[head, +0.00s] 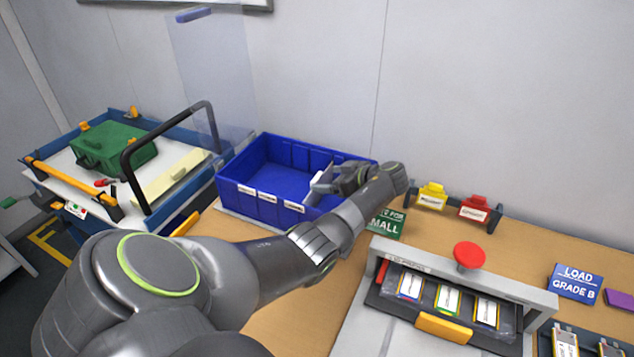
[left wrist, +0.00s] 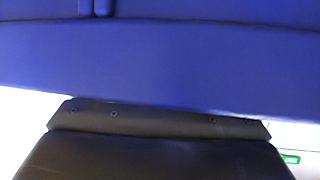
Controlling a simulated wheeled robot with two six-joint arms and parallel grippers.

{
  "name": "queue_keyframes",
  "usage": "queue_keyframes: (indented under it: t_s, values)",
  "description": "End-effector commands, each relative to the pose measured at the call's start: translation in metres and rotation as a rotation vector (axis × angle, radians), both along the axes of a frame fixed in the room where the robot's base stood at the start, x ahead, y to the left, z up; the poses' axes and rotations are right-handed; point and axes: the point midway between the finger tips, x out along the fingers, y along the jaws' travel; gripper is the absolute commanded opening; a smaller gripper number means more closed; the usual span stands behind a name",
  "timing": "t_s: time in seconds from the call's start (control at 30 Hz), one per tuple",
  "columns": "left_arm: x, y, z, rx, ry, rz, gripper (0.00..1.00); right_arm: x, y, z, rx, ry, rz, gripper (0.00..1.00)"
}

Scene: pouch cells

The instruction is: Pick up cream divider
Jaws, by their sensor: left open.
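A long cream divider (head: 172,178) with a small raised grip lies on the blue-edged cart at the left in the head view. My left gripper (head: 322,186) is open at the right end of the blue bin (head: 268,213), well to the right of the cream divider. A whitish piece shows beside its fingers; I cannot tell whether it belongs to the gripper or the bin. In the left wrist view the blue bin wall (left wrist: 160,60) fills the upper picture, close to the camera. The divider is not seen there. My right gripper is not in view.
The cart carries a green case (head: 113,150) and a black hoop handle (head: 130,165) beside the divider. A clear panel (head: 212,75) stands behind. A press with a red button (head: 469,255) and yellow and red tags (head: 432,194) stand at the right.

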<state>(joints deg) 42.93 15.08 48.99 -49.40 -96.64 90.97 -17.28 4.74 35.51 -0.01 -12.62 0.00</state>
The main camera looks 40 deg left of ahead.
Motion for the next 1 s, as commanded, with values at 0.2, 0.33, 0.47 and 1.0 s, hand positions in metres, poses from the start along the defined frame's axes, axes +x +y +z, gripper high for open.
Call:
queue_keyframes:
  t_s: [0.2, 0.33, 0.47, 1.0]
  values:
    - [-0.003, 0.023, -0.009, 0.001, 0.001, 0.000, 0.81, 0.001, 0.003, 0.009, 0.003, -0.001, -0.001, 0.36]
    - [-0.003, 0.025, -0.012, -0.001, 0.000, 0.000, 0.81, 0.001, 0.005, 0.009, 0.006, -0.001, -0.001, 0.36]
    - [-0.003, 0.025, -0.012, -0.001, -0.001, 0.000, 0.81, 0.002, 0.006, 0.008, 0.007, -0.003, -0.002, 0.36]
    - [-0.003, 0.025, -0.012, -0.001, -0.001, -0.001, 0.13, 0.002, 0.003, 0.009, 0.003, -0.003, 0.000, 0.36]
